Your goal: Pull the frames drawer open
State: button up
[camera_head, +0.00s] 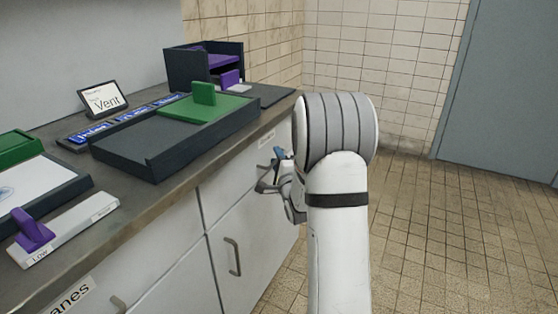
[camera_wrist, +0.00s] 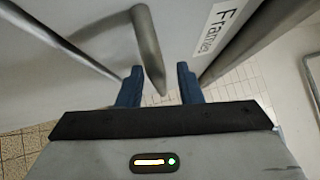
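The frames drawer (camera_head: 235,170) is a pale front under the counter's far end, with a white label whose text is too small to read in the head view. In the wrist view the label (camera_wrist: 218,27) reads "Frames". The drawer looks flush with the cabinet, though my arm hides part of it. Its grey bar handle (camera_wrist: 148,45) lies between the two blue fingers of my gripper (camera_wrist: 160,82), nearer the left one. The fingers are apart, with gaps visible on both sides of the handle. In the head view my gripper (camera_head: 279,178) is beside the drawer front, partly hidden by my arm.
The counter (camera_head: 140,208) holds a dark tray (camera_head: 140,145) with a green block, a purple-and-dark organiser (camera_head: 190,68) and a "Vent" sign (camera_head: 102,98). A cabinet door handle (camera_head: 233,257) sits below. The tiled floor (camera_head: 455,235) to the right is clear.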

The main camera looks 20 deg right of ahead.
jog(key=shift+c, duration=0.4)
grip_shut()
